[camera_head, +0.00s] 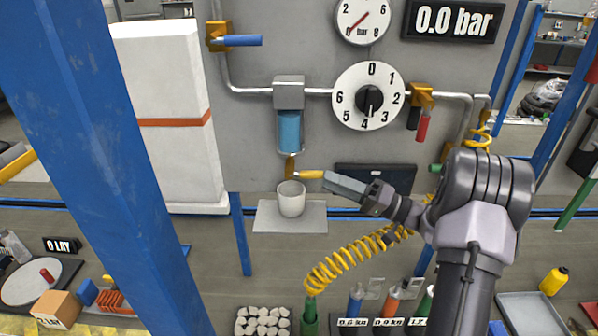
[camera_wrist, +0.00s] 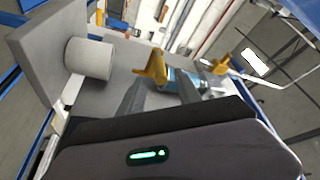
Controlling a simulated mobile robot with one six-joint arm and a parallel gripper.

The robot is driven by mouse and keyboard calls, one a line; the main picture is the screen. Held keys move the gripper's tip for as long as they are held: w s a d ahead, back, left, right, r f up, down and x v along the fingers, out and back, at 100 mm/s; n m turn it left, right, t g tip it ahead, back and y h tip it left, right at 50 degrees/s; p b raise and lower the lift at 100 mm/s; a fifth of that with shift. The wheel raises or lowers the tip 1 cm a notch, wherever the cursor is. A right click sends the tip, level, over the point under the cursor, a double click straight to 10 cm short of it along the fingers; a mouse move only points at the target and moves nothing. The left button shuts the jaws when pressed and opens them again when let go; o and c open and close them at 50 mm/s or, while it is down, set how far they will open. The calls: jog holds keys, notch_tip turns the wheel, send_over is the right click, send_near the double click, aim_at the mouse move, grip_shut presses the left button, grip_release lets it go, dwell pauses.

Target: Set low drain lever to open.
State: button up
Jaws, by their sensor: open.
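The low drain lever (camera_head: 311,174) is a yellow handle on a small brass valve below the blue filter bowl (camera_head: 289,130). It lies roughly level and points right, towards my gripper (camera_head: 328,178). My gripper is open, with its fingertips close to the lever's free end. In the wrist view, the brass-yellow valve and lever (camera_wrist: 152,68) show just ahead of the open fingers (camera_wrist: 160,84). I cannot tell whether the fingers touch the lever. A white cup (camera_head: 291,199) stands under the valve; it also shows in the wrist view (camera_wrist: 88,58).
The cup is on a grey shelf (camera_head: 311,217). Above are a blue-handled valve (camera_head: 240,40), a numbered dial (camera_head: 369,97), a gauge (camera_head: 362,18) and a display reading 0.0 bar (camera_head: 453,20). A red-handled valve (camera_head: 423,128) and a coiled yellow hose (camera_head: 345,262) are near my arm.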

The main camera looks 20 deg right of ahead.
aim_at(312, 175)
jog(key=x, duration=0.8)
jog(key=shift+w+a, duration=0.2)
jog(key=shift+a, duration=0.15)
jog(key=shift+r, duration=0.1)
grip_shut()
dwell(0.8)
